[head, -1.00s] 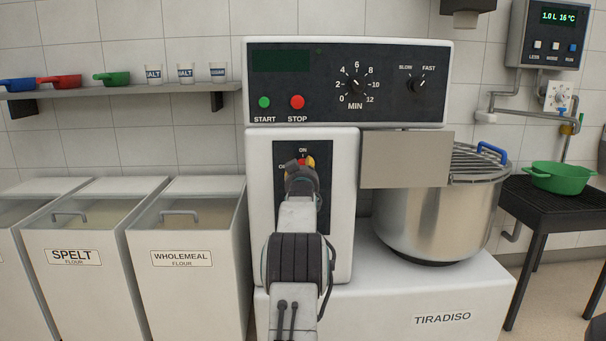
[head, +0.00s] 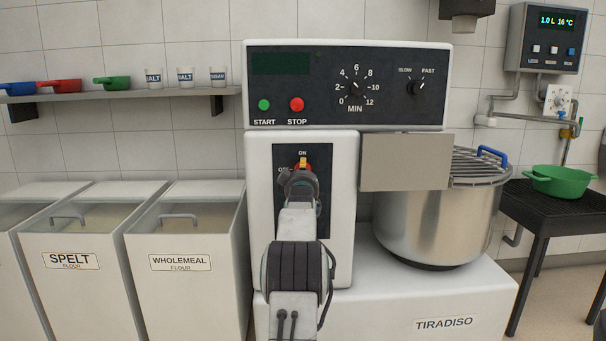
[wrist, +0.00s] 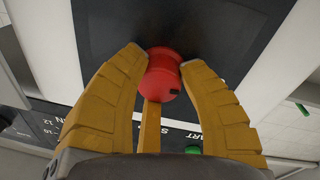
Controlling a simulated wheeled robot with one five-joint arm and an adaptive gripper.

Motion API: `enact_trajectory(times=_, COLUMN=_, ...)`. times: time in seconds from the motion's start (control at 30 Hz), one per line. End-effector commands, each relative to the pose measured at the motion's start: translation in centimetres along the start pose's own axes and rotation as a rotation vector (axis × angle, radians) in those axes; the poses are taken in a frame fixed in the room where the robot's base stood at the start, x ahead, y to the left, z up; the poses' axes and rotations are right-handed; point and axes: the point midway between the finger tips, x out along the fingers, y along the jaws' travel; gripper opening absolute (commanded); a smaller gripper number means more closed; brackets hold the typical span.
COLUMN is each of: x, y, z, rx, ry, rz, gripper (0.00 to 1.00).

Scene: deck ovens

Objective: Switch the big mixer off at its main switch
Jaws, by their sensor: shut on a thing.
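The big mixer's main switch is a red knob (wrist: 163,75) on a dark plate (head: 324,152) on the mixer's white column. A yellow bar (wrist: 151,125) runs from the knob; in the head view the bar (head: 303,162) points up at the ON mark. The left-hand mark is partly hidden. My gripper (wrist: 161,58) has its two yellow fingers on either side of the knob, tips against it, shut on it. In the head view my wrist covers the lower part of the switch.
Above are the mixer's control panel (head: 347,84) with green START and red STOP buttons. A grey guard plate (head: 405,162) and steel bowl (head: 433,222) stand right of the column. Flour bins (head: 188,270) stand at the left, below a shelf (head: 120,95).

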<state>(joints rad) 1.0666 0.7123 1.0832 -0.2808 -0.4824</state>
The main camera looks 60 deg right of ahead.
Motion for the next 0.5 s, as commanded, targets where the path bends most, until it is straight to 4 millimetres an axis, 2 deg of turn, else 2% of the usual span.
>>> enact_trajectory(times=0.33, x=0.03, y=-0.22, z=0.02, rx=-0.004, ry=0.0, rz=-0.003, gripper=0.05)
enact_trajectory(times=0.37, x=0.03, y=-0.23, z=0.02, rx=-0.004, ry=0.0, rz=-0.003, gripper=0.39)
enact_trajectory(times=0.5, x=0.02, y=-0.21, z=0.03, rx=-0.003, ry=-0.001, rz=-0.003, gripper=0.51)
